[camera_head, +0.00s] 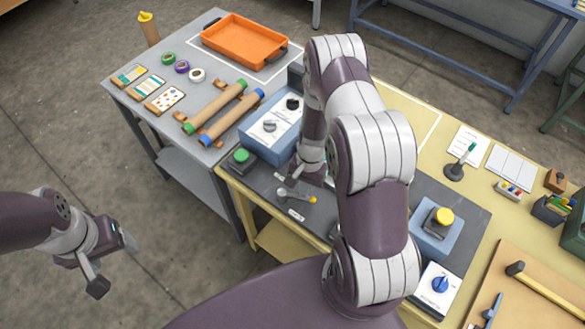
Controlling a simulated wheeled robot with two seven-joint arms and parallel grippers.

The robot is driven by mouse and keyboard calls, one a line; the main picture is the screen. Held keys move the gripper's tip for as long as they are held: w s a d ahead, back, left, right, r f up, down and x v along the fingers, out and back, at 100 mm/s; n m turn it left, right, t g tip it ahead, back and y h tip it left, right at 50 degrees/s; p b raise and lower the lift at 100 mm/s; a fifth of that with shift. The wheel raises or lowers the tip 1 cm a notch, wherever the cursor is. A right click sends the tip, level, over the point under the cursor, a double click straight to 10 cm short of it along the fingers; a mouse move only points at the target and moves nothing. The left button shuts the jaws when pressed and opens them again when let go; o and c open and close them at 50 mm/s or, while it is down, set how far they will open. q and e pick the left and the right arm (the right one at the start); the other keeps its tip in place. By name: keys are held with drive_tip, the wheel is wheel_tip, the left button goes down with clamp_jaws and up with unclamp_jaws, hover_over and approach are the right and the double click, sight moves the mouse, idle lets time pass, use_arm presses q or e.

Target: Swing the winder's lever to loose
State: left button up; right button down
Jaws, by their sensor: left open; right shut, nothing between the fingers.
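A grey lever (294,194) with a yellow tip lies on the dark mat of the yellow table, near its front edge. Its tip points right. Small white label plates sit above and below it; their text is too small to read. My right gripper (313,179) hangs just above and right of the lever, shut and empty; my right arm partly hides it. I cannot tell whether it touches the lever. My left gripper (114,264) is open and empty, over the floor at the lower left, away from the tables.
A blue box with knobs (268,127) and a green button (241,156) stand close to the lever. The grey table (137,103) holds an orange tray (243,40) and cardboard tubes (214,107). A yellow button box (439,218) and blue dial (440,284) are right of my arm.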

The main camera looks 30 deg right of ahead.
drive_tip(key=shift+w, duration=0.1)
drive_tip(key=shift+w+a, duration=0.25)
drive_tip(key=shift+a, duration=0.05)
drive_tip(key=shift+w+a, duration=0.25)
drive_tip(key=shift+w, duration=0.1)
